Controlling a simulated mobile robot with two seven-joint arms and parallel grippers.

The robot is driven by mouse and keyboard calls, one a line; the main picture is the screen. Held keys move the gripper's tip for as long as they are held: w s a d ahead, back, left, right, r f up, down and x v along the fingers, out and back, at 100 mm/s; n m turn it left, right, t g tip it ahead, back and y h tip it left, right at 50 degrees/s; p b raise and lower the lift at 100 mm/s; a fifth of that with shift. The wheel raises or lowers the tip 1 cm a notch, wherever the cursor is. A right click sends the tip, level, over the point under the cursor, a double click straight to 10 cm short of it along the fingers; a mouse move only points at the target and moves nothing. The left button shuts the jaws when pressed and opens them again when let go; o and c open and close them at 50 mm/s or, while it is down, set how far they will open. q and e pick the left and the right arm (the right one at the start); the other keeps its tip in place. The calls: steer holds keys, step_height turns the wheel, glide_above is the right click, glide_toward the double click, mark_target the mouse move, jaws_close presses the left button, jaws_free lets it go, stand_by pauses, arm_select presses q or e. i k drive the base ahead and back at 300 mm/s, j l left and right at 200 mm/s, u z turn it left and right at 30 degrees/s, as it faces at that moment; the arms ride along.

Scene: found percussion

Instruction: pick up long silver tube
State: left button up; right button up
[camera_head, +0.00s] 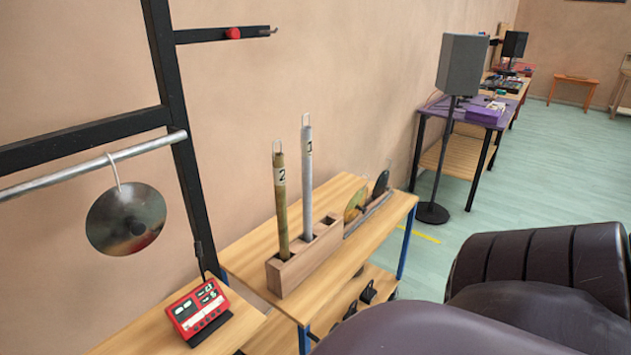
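The long silver tube (307,185) stands upright in a wooden block holder (290,277) on a wooden table. It has a wire loop at its top and a label with a dark mark near the upper end. A shorter brass-coloured tube (281,205) with a label and its own wire loop stands just left of it in the same holder. The lower ends of both tubes are hidden inside the holder. Neither of my grippers shows; large dark rounded parts, likely my own arm, fill the lower right.
A red electronic box (198,311) sits on the table at front left. A metal disc (126,219) hangs from a silver bar (90,166) on a black frame. Discs stand in a rack (368,212) behind the holder. A speaker on a stand (461,65) is farther back.

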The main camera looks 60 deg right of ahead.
mark_target(306, 143)
steer(key=l, duration=1.35)
